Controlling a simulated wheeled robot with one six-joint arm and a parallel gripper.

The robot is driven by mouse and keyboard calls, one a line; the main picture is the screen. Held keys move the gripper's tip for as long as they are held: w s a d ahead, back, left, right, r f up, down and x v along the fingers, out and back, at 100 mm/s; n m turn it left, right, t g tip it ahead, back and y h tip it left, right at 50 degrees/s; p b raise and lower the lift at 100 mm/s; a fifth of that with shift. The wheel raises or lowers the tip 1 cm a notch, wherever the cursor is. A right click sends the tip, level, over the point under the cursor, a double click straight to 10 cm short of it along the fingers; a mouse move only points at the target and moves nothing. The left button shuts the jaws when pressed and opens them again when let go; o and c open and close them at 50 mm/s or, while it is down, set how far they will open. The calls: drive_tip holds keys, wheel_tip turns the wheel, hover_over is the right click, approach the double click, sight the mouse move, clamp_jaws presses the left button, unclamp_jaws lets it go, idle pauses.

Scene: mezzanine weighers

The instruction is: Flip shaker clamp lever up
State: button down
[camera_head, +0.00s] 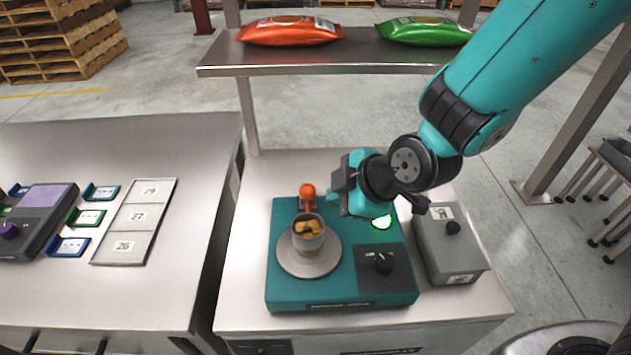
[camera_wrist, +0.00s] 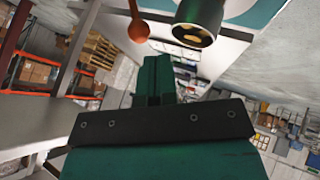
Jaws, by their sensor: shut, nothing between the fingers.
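The teal shaker (camera_head: 283,292) stands on the bench with a round grey plate (camera_head: 296,268). A grey cup (camera_head: 308,243) with yellow pieces in it sits on the plate, and its dark rim shows in the wrist view (camera_wrist: 194,34). The clamp lever is orange with a ball end (camera_head: 307,190), behind the cup; it also shows in the wrist view (camera_wrist: 138,30). I cannot tell the lever's exact tilt. My gripper (camera_head: 325,196) is shut and empty, just right of the lever. In the wrist view its teal fingers (camera_wrist: 157,68) point toward the lever, seemingly without touching it.
A grey box (camera_head: 452,250) with a black knob stands right of the shaker. A shelf (camera_head: 360,55) with an orange bag (camera_head: 290,31) and a green bag (camera_head: 424,31) is behind. A separate table (camera_head: 60,290) with trays is at left.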

sight(313, 187)
drive_tip(key=p+x, duration=0.1)
drive_tip(key=x, duration=0.5)
drive_tip(key=shift+f+p, duration=0.1)
drive_tip(key=shift+p, duration=0.2)
drive_tip(key=w+p, duration=0.2)
drive_tip(key=w, duration=0.1)
drive_tip(key=shift+w+a+r, duration=0.2)
drive_tip(key=shift+w+r, duration=0.1)
drive_tip(key=shift+r, duration=0.05)
drive_tip(key=shift+f, duration=0.2)
drive_tip(key=shift+a, duration=0.1)
drive_tip(key=shift+w+a+f, duration=0.2)
drive_tip(key=shift+w+a, duration=0.05)
drive_tip(key=shift+w, duration=0.1)
drive_tip(key=shift+s+d+r, duration=0.1)
drive_tip(key=shift+d+r, duration=0.05)
drive_tip(key=shift+r, duration=0.05)
